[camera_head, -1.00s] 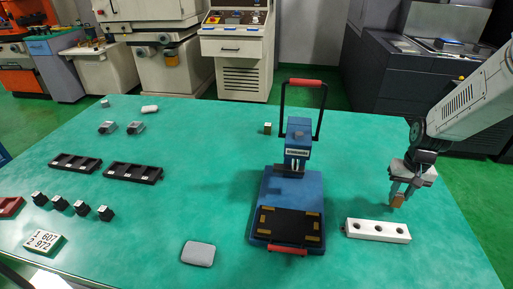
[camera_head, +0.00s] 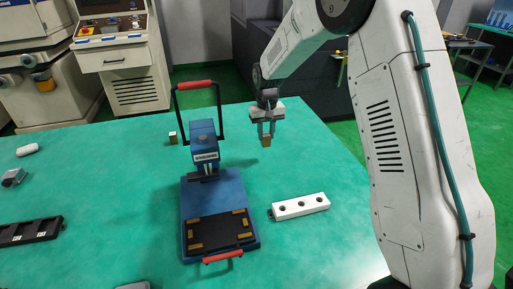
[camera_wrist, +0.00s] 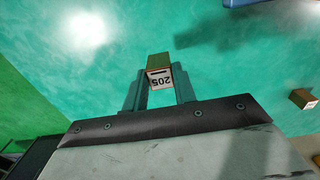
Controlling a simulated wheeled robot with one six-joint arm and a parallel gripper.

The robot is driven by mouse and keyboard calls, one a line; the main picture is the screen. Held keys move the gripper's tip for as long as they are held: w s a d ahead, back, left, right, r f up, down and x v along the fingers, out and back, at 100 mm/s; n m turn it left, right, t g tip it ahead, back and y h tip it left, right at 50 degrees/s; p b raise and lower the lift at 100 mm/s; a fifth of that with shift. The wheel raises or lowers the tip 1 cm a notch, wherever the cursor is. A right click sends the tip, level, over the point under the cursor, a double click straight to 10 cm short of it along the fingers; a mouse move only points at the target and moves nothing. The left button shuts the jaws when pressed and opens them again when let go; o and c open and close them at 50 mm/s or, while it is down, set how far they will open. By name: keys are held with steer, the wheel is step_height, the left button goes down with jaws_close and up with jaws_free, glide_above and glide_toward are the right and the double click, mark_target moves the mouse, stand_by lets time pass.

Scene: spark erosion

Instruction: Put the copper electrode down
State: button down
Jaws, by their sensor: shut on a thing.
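The copper electrode (camera_head: 266,141) is a small copper-brown block between the fingertips of my gripper (camera_head: 267,130). In the wrist view the electrode (camera_wrist: 159,68) shows a white label reading 205, upside down in the picture. My gripper (camera_wrist: 160,90) is shut on it, a finger on each side. In the head view it hangs over the green table, right of the blue press and behind the white block with holes. I cannot tell the exact height above the table.
A blue press (camera_head: 218,190) with red handles stands left of my gripper. A white block with three holes (camera_head: 300,206) lies in front. Another small block (camera_head: 173,137) stands behind the press. A black rack (camera_head: 30,231) lies far left. The green table (camera_head: 330,170) is clear around the electrode.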

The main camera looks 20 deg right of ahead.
mark_target(266, 146)
steer(key=shift+d+f, duration=0.1)
steer(key=shift+f, duration=3.05)
steer(key=shift+f, duration=0.1)
steer(key=c, duration=1.1)
jaws_free()
